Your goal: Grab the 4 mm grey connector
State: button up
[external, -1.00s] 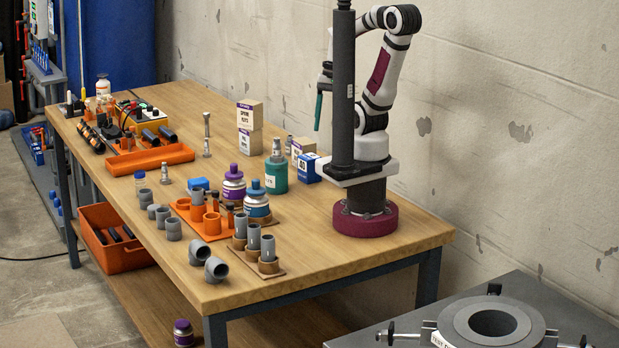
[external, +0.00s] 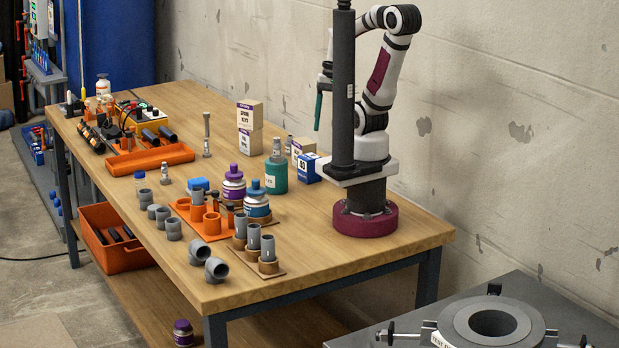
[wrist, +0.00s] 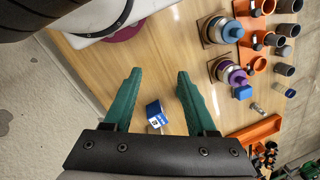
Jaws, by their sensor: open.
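Several grey pipe connectors stand along the front left of the table: short straight ones (external: 174,229) and two elbows (external: 216,269). No size mark is readable, so I cannot tell which one is 4 mm. In the wrist view small grey fittings (wrist: 284,70) show at the far right. My gripper (wrist: 159,74) is open and empty, its teal fingers spread above the table. In the external view my gripper (external: 318,108) hangs high near the wall, partly behind the dark post, well away from the grey fittings.
An orange holder (external: 211,224), a wooden holder with grey pipes (external: 268,267), purple (external: 233,190) and blue-capped bottles (external: 257,207) stand near the fittings. A blue box (external: 308,168) and stacked cartons (external: 250,140) stand farther back. The table's front right is clear.

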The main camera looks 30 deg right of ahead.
jog(key=o, duration=0.4)
jog(key=shift+c, duration=0.2)
jog(key=w+d+r+m, duration=0.2)
jog(key=w+r+m, duration=0.2)
jog(key=w+m, duration=0.5)
jog(key=m+t+h, duration=0.2)
jog(key=m, duration=1.9)
send_over(290, 136)
jog(key=s, duration=0.2)
notch_tip(290, 136, down, 7)
jog(key=f, duration=0.5)
jog(key=w+f, duration=0.1)
jog(key=f, duration=0.4)
jog(key=w+f, duration=0.1)
jog(key=f, duration=0.5)
